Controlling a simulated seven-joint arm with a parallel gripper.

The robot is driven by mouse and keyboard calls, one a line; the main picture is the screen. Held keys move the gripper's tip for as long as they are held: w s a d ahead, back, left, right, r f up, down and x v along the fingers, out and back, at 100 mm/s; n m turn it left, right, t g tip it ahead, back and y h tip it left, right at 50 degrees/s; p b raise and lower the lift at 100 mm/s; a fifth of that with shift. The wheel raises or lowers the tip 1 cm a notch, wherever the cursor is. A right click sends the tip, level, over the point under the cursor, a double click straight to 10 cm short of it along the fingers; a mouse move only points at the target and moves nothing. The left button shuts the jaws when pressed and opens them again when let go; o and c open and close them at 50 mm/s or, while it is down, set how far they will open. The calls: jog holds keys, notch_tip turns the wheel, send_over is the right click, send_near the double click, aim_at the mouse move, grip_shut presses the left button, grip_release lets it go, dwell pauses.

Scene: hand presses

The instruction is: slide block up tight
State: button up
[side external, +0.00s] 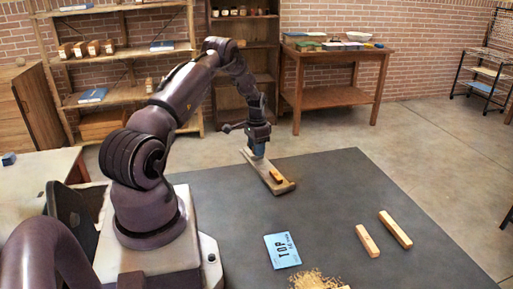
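A long, light wooden board (264,168) lies at the far left part of the dark work surface. A small orange-brown wooden block (277,177) sits on the board toward its near end. My gripper (258,153) points down over the far end of the board, with something blue at its tip. The block lies a little nearer and to the right of the gripper, apart from it. The fingers are too small and dark to show whether they are open or shut, and I cannot tell whether they touch the board.
Two loose wooden bars (395,229) and (367,241) lie at the right of the dark surface (340,190). A blue card reading "TOP" (282,250) lies near the front, behind a pile of wood shavings (314,280). The surface between board and bars is clear.

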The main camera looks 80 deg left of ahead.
grip_shut()
jog(key=d, duration=0.2)
jog(key=w+d, duration=0.1)
jog(key=d, duration=0.4)
jog(key=shift+w+d+r, duration=0.1)
jog(key=shift+w+d, duration=0.15)
jog(key=shift+d, duration=0.15)
jog(key=o, duration=0.9)
grip_release()
jog(key=shift+c, duration=0.2)
notch_tip(320, 180, up, 13)
jog(key=shift+a, duration=0.1)
